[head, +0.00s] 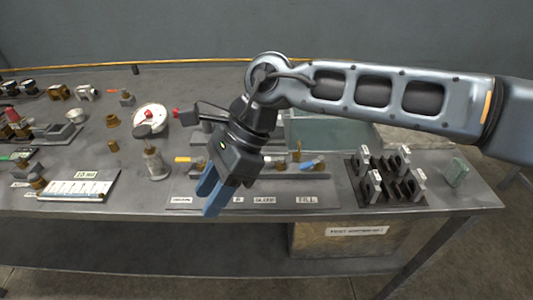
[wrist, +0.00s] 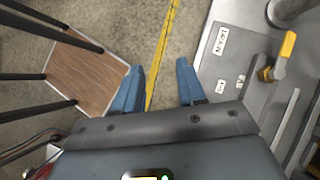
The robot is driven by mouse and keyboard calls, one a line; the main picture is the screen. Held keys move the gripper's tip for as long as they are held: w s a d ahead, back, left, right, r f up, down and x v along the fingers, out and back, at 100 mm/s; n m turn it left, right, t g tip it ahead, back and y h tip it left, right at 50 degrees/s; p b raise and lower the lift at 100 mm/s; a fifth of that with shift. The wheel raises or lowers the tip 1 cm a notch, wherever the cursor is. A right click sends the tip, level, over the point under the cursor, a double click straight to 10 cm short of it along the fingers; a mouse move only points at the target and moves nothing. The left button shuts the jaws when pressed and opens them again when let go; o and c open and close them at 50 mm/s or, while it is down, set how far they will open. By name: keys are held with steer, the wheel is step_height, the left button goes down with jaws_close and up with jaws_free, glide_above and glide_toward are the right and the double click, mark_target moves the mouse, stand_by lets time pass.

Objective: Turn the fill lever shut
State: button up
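The fill lever (head: 313,164) has a blue handle and sits at the right end of the valve panel (head: 325,200), above the FILL label (head: 307,199). Its handle lies slanted in the head view; whether the valve is open or shut I cannot tell. My gripper (head: 206,201) points down with blue fingers over the panel's left front, well left of the fill lever. In the wrist view my gripper (wrist: 160,73) is open and empty, with floor behind its fingers. A yellow-handled lever (wrist: 287,50) stands to its right there, near the DRAIN label (wrist: 220,40). The fill lever is not visible there.
A black rack (head: 388,183) stands right of the panel, with a small green block (head: 457,172) beyond it. A metal bottle (head: 155,163) stands left of my gripper. A greenish clear tray (head: 335,135) lies behind the panel. Open floor lies before the bench.

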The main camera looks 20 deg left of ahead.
steer(key=w+d+r+t+h, duration=0.1)
steer(key=w+d+t+h, duration=0.2)
steer(key=w+d, duration=0.5)
steer(key=t+h, duration=0.2)
glide_toward(307, 164)
steer(key=shift+s+n, duration=0.1)
steer(key=shift+n, duration=0.3)
steer(key=shift+f, duration=3.85)
jaws_close()
